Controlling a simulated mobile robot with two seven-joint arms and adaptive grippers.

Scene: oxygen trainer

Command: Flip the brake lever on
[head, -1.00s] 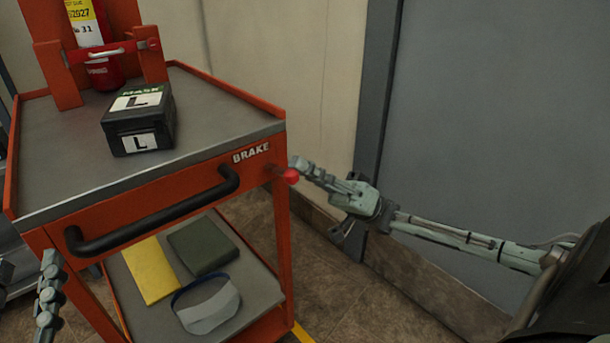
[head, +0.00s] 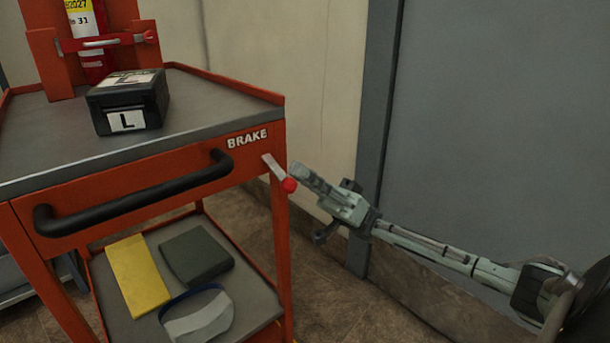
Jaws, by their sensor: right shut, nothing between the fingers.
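The brake lever (head: 275,169) is a short silver bar with a red ball knob (head: 289,185). It sits below the word BRAKE on the right front of the orange cart (head: 240,144) and slants down to the right. My right gripper (head: 297,170) is shut and empty. Its fingertips are just above and right of the red knob; I cannot tell whether they touch it. My left gripper is out of view.
A black handle bar (head: 135,199) crosses the cart front left of the lever. A black mask box (head: 128,102) and a red cylinder in an orange bracket (head: 47,60) stand on top. The lower shelf holds a yellow item (head: 138,275). A wall is at right.

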